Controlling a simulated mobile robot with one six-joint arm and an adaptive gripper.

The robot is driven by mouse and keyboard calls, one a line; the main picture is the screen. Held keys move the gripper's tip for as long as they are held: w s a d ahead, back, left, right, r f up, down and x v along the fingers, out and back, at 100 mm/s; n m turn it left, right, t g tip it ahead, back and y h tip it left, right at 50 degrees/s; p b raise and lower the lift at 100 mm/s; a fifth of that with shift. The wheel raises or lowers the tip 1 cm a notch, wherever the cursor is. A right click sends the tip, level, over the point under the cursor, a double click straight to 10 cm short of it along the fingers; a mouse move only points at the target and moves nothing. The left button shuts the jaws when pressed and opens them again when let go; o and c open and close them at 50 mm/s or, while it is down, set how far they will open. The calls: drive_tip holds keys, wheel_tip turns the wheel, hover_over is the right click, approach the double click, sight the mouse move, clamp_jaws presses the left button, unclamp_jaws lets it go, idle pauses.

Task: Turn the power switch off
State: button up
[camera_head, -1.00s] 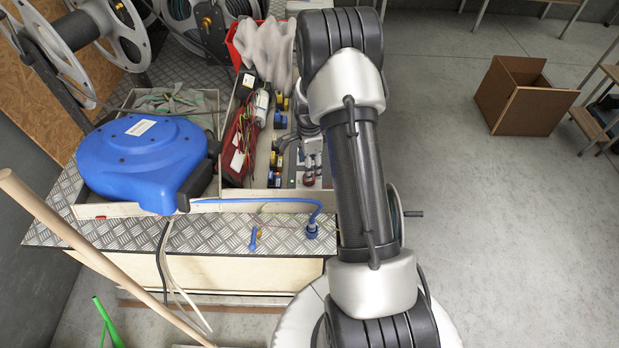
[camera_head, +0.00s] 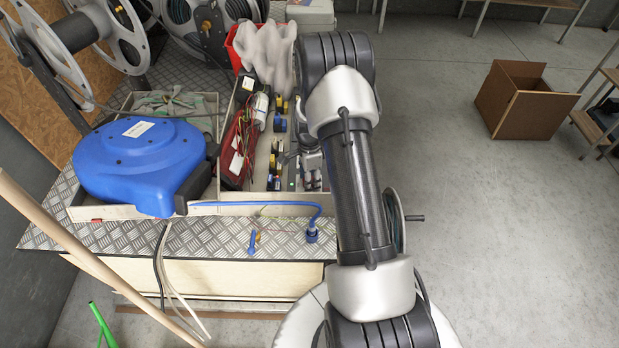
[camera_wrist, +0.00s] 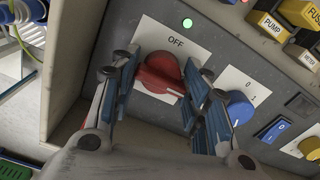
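A red rotary switch (camera_wrist: 160,76) sits on a white plate marked OFF (camera_wrist: 176,42) in the wrist view. A white mark on the knob points toward the lower right, away from the OFF label. My gripper (camera_wrist: 163,84) is open, with one blue-padded finger on each side of the red knob. I cannot tell whether the pads touch it. A green lamp (camera_wrist: 187,23) glows above the plate. In the head view my gripper (camera_head: 288,156) is over the panel box, partly hidden by my arm, and the red knob cannot be made out.
A blue knob (camera_wrist: 240,108) marked 0 and 1 is close to the right finger. The box's grey side wall (camera_wrist: 75,60) rises left of the gripper.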

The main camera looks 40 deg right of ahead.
drive_tip(key=c, duration=0.4)
drive_tip(key=shift+n, duration=0.3)
drive_tip(key=n, duration=0.3)
drive_tip(key=shift+w+n, duration=0.1)
drive_tip(key=shift+n, duration=0.2)
drive_tip(key=n, duration=0.9)
drive_tip(key=shift+w+p, duration=0.1)
drive_tip(key=shift+p, duration=0.2)
drive_tip(key=n, duration=0.4)
drive_tip(key=shift+n, duration=0.3)
